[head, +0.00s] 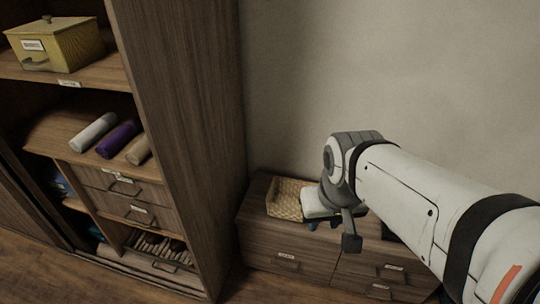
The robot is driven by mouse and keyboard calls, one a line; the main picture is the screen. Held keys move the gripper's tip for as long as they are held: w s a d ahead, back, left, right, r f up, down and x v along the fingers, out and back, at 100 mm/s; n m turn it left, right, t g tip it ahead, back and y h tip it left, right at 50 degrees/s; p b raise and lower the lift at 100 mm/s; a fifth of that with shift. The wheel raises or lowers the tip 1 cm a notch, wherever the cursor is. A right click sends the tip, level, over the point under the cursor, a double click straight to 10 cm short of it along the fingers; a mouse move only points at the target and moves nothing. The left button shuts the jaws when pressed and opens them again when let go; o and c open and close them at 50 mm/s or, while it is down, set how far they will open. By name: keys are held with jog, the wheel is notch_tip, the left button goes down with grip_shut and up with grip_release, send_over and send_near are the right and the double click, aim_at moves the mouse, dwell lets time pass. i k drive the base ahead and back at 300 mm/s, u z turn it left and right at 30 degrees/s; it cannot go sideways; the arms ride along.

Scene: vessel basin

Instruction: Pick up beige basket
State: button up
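A beige woven basket (285,197) sits on top of a low brown wooden cabinet against the wall, in the lower middle of the head view. My arm reaches in from the right. My gripper (347,228) points down just right of the basket, in front of the low cabinet in this view. One dark finger-like part shows; the rest is hidden or too small to read. I cannot tell whether the gripper is open or shut, or whether it touches the basket. The white wrist part overlaps the basket's right side in the picture.
A tall wooden cabinet (180,120) stands at the left, its side panel near the basket. Its shelves hold a yellow lidded box (58,42) and rolls in white, purple (119,138) and tan. The low cabinet (290,243) has labelled drawers. Wooden floor (40,272) shows at lower left.

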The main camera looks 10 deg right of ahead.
aim_at(282, 200)
jog(key=z, duration=0.05)
jog(key=i, duration=1)
jog(key=u, duration=0.05)
